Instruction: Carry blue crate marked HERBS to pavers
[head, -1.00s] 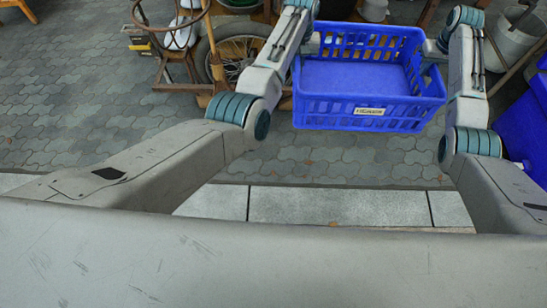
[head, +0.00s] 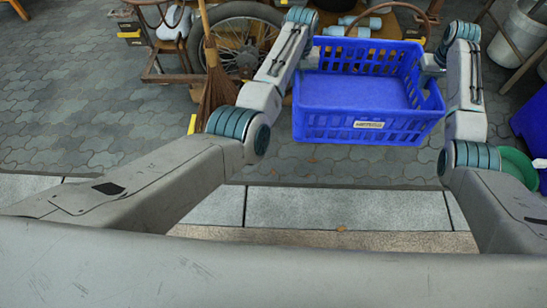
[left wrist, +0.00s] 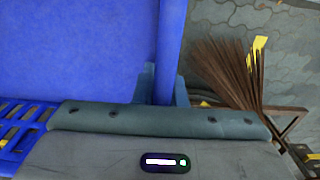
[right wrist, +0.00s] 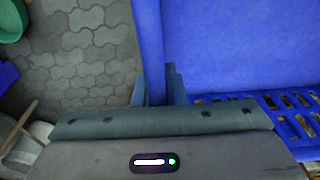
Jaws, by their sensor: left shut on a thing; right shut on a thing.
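The blue crate (head: 335,124) hangs between my two arms in the head view, upright and looking empty. A small white label (head: 368,125) is on its near wall; its lettering is too small to read. My left gripper (head: 311,58) is shut on the crate's left wall, which also shows between the jaws in the left wrist view (left wrist: 172,45). My right gripper (head: 433,64) is shut on the crate's right wall, seen likewise in the right wrist view (right wrist: 150,45). The grey paving (head: 90,125) stretches beneath and to the left.
A broom (head: 215,80) and a spoked wheel (head: 243,38) stand beyond my left arm. A wooden table (head: 385,28) with pale blue cylinders is behind the crate. At right are metal buckets (head: 520,45), a green bowl (head: 517,165) and another blue container (head: 530,120). Open paving lies left.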

